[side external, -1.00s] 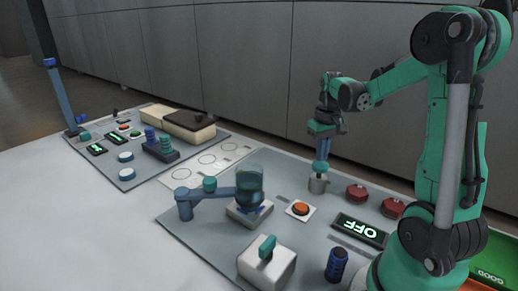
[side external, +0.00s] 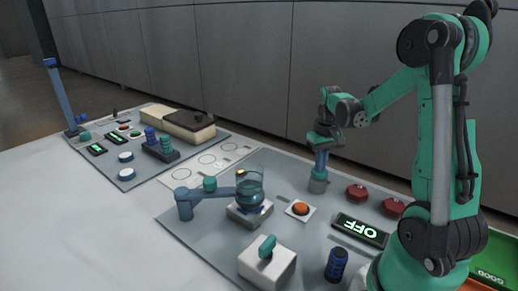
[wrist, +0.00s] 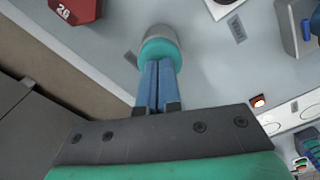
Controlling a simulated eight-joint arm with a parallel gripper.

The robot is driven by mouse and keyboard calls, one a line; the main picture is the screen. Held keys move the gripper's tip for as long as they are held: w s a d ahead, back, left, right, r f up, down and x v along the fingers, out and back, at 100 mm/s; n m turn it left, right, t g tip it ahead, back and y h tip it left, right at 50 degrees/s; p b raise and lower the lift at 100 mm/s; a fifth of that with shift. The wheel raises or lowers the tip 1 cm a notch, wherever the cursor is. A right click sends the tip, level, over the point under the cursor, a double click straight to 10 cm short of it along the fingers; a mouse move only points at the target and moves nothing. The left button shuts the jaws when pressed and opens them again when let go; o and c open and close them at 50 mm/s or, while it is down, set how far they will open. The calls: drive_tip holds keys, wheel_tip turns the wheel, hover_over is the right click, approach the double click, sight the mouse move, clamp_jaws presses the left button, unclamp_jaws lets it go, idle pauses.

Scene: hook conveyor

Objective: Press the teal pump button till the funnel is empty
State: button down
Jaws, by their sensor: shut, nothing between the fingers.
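The pump is a short grey cylinder (side external: 318,187) with a teal button (side external: 319,175) on top, standing on the grey board. My gripper (side external: 320,168) is shut and points straight down, its blue fingertips on the button. In the wrist view, the closed fingers (wrist: 157,64) meet the teal button (wrist: 160,49), which sits low against the grey cylinder (wrist: 153,33). The funnel (side external: 249,180) is a clear cup on a blue arm, above a pale block. Its upper part looks clear, with a darker blue zone near its bottom; I cannot tell how much is liquid.
Two red weights (side external: 357,194) lie right of the pump. An orange button (side external: 300,209) and a display reading OFF (side external: 361,231) are in front. A white box with a teal lever (side external: 267,248) and a dark blue cylinder (side external: 336,265) stand nearer.

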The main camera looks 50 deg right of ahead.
drive_tip(key=shift+r, duration=1.7)
drive_tip(key=shift+f, duration=0.1)
drive_tip(key=shift+f, duration=1.65)
drive_tip(key=shift+r, duration=1.75)
drive_tip(key=shift+f, duration=0.1)
drive_tip(key=shift+f, duration=1.65)
drive_tip(key=shift+r, duration=1.75)
